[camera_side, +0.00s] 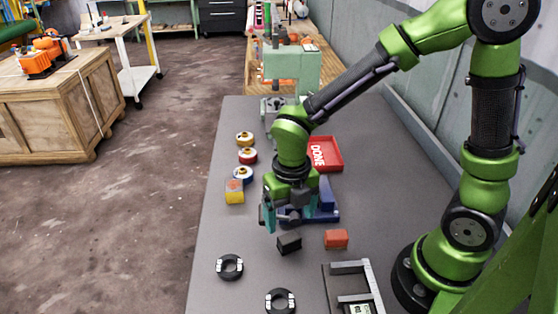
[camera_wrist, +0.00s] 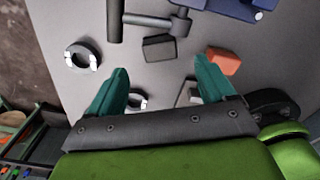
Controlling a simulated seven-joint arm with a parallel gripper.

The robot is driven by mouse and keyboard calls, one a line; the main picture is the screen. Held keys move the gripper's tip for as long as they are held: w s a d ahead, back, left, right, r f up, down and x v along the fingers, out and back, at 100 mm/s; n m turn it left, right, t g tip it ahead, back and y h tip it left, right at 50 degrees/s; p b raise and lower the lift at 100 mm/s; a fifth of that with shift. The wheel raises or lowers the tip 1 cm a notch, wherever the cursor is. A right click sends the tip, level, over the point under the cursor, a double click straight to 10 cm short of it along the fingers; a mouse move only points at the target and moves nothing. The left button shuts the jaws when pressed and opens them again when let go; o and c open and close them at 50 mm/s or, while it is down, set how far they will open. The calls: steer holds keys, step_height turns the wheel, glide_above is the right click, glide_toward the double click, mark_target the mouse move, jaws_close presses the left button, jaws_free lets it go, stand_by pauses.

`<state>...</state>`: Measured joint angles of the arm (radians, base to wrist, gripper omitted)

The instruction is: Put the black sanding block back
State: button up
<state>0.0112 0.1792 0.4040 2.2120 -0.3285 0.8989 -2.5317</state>
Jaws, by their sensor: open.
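The black sanding block (camera_side: 289,242) lies on the grey table, just right of and below my gripper (camera_side: 270,215) in the side view. In the wrist view the black block (camera_wrist: 158,48) lies beyond the gap between my teal fingertips (camera_wrist: 166,78). My gripper is open, with nothing between its fingers, and apart from the block. In the side view one finger hides most of the other. An orange block (camera_side: 336,239) sits to the right of the black one; it also shows in the wrist view (camera_wrist: 223,61).
Two black rings (camera_side: 229,267) (camera_side: 280,301) lie near the front. A blue fixture (camera_side: 323,214) with a grey bar stands behind the blocks. A metal frame (camera_side: 368,290) is at front right. A yellow block (camera_side: 234,192), several rolls (camera_side: 247,156) and a red DONE tray (camera_side: 333,148) lie farther back.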

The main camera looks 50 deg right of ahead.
mark_target(290, 236)
steer(key=s+d+r+m+t, duration=0.1)
steer(key=r+m, duration=0.4)
steer(key=m, duration=0.7)
steer(key=s+d+r+m+t+y, duration=0.1)
steer(key=s+d+r+m+t, duration=0.1)
steer(key=r+m, duration=0.4)
steer(key=s+d+r+m+t+y, duration=0.1)
steer(key=d+r+m+t, duration=0.3)
steer(key=m, duration=1.3)
steer(key=shift+s+d+r+m, duration=0.3)
steer(key=shift+s+d+r, duration=0.2)
steer(key=shift+s+r, duration=0.2)
steer(key=shift+c, duration=0.3)
